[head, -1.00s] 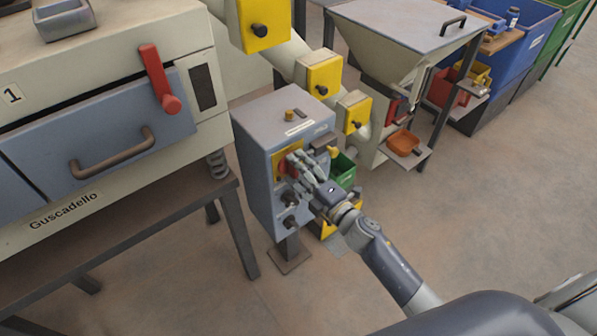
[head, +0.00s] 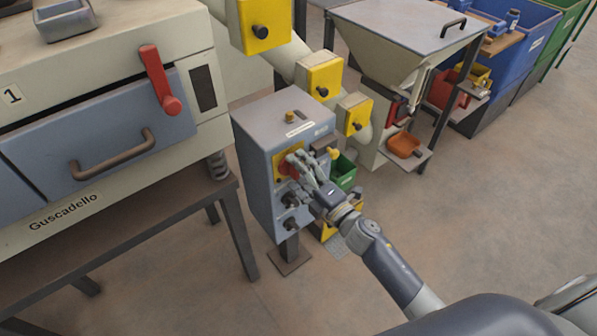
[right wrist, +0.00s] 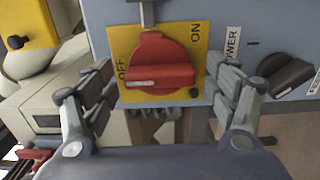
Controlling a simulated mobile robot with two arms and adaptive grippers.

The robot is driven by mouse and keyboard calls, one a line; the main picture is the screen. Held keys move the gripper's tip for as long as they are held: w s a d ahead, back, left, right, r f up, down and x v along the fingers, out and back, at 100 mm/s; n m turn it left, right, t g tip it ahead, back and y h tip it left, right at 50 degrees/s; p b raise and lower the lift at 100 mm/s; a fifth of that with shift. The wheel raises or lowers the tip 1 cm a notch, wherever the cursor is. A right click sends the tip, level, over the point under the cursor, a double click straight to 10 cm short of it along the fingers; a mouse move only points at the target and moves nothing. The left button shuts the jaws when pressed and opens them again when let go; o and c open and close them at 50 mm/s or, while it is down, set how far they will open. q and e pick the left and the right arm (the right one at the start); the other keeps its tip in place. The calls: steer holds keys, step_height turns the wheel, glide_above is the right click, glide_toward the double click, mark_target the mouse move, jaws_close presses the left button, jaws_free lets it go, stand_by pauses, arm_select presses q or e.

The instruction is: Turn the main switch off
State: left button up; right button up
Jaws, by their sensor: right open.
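The main switch is a red rotary knob (right wrist: 160,65) on a yellow plate (right wrist: 126,42) marked OFF and ON. It sits on the front of a grey control box (head: 258,165); the knob also shows in the head view (head: 286,167), partly hidden by my gripper. In the right wrist view its grip bar lies nearly level, with the white mark at the left end, beside the word OFF. My right gripper (right wrist: 160,76) is open, one finger on each side of the knob, with gaps showing; it also shows in the head view (head: 303,168). My left gripper is not in view.
A black knob (right wrist: 284,72) by the POWER label is close to the right finger. More dark knobs (head: 290,224) sit lower on the box. A machine with a red lever (head: 158,80) stands left, a hopper (head: 385,55) behind. Open floor (head: 480,220) lies right.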

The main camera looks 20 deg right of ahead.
steer(key=v, duration=1.2)
stand_by(2.1)
